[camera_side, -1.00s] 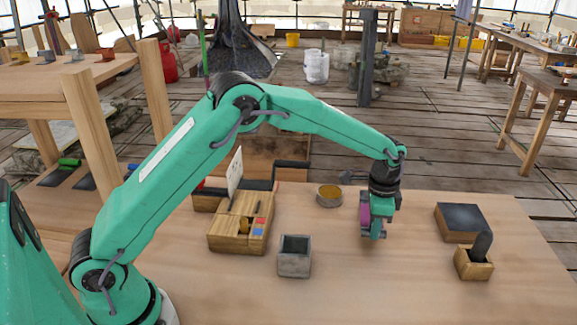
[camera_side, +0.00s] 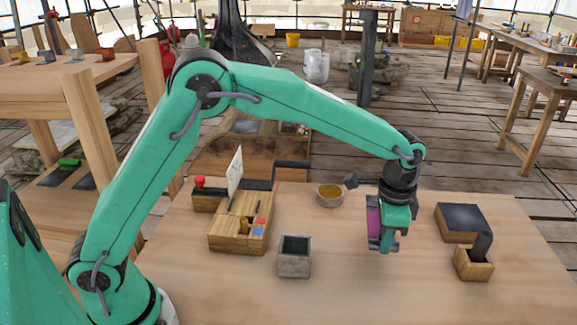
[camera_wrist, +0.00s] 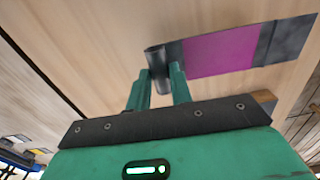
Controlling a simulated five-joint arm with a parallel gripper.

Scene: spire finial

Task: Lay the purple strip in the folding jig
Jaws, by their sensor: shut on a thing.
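My gripper (camera_side: 384,249) is above the right half of the table, shut on the purple strip (camera_side: 374,222), which shows as a purple face on its left side. In the wrist view the strip has a purple middle (camera_wrist: 222,52) between dark grey parts, and its near dark end lies between the fingertips (camera_wrist: 160,75). The strip is clear of the other things on the table. A wooden fixture (camera_side: 232,236) with red and blue squares stands left of my gripper, with an upright pale card behind it. I cannot tell for certain whether it is the folding jig.
A grey open box (camera_side: 294,265) stands between the fixture and my gripper. A round tin (camera_side: 329,196) is behind it. At right are a dark-topped block (camera_side: 460,222) and a wooden holder (camera_side: 474,265) with a dark piece. The front right of the table is clear.

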